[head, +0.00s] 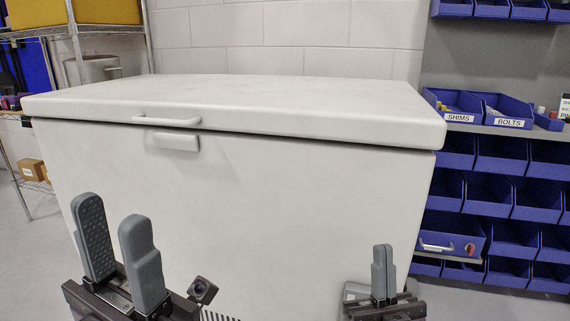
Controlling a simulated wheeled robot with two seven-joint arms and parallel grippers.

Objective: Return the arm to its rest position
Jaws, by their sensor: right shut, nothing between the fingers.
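My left gripper (118,235) is at the lower left, its two grey padded fingers pointing up and apart, with nothing between them. My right gripper (383,268) is at the lower centre right, its grey fingers together and empty. Both grippers are in front of a large white chest (260,205) with its lid (290,103) closed. The lid has a handle (167,120) at its front edge, above a small latch plate (176,141). Neither gripper is at the handle. The lower parts of both arms are outside the view.
Blue bins (501,155) fill a rack to the right, with trays labelled SHIMS (456,104) and BOLTS (505,110) on a shelf. A wire shelf (30,187) with small boxes stands at the left. A white block wall (290,35) is behind. The lid top is clear.

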